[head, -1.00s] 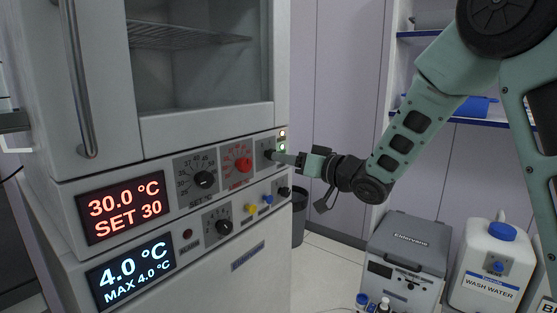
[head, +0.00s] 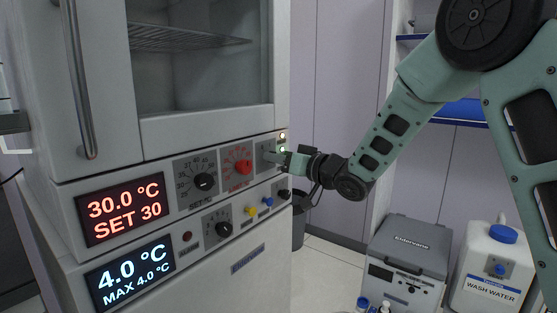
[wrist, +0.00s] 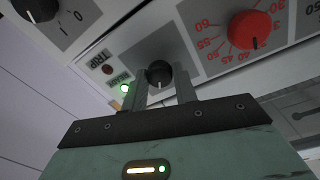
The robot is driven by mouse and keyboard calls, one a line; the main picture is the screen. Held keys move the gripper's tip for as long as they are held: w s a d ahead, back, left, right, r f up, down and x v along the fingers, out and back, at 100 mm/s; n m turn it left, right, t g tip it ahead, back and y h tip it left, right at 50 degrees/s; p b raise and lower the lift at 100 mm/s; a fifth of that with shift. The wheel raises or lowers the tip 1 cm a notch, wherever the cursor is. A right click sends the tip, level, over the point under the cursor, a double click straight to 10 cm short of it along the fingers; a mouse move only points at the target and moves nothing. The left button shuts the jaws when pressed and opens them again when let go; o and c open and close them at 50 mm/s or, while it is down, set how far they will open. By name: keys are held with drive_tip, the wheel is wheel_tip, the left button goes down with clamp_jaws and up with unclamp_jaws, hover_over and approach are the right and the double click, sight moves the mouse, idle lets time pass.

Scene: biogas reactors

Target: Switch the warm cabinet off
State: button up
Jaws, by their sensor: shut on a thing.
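The warm cabinet (head: 205,128) is the upper grey unit with a glass door. Its red display (head: 124,207) is lit and reads 30.0 °C, SET 30. My gripper (head: 276,157) is at the right end of its control panel. In the wrist view my gripper (wrist: 161,88) has one finger on each side of a black switch knob (wrist: 160,72) and is shut on it. The knob's markings are hidden. A green lamp (wrist: 125,88) beside the knob is lit; it also shows in the head view (head: 282,150).
A red limit knob (head: 243,167) and a black set dial (head: 204,181) sit left of my gripper. The lower unit has a blue-white display (head: 130,273) and its own black knob (wrist: 36,8). A grey box (head: 408,258) and a wash water canister (head: 492,270) stand at right.

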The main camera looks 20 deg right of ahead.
drive_tip(key=shift+f+n+y+b, duration=0.15)
drive_tip(key=shift+n+y+b, duration=0.25)
drive_tip(key=shift+n+b, duration=4.75)
drive_tip(key=shift+n+p, duration=0.7)
drive_tip(key=shift+n, duration=0.35)
drive_tip(key=o, duration=1)
drive_tip(key=shift+c, duration=0.2)
drive_tip(key=shift+d, duration=0.1)
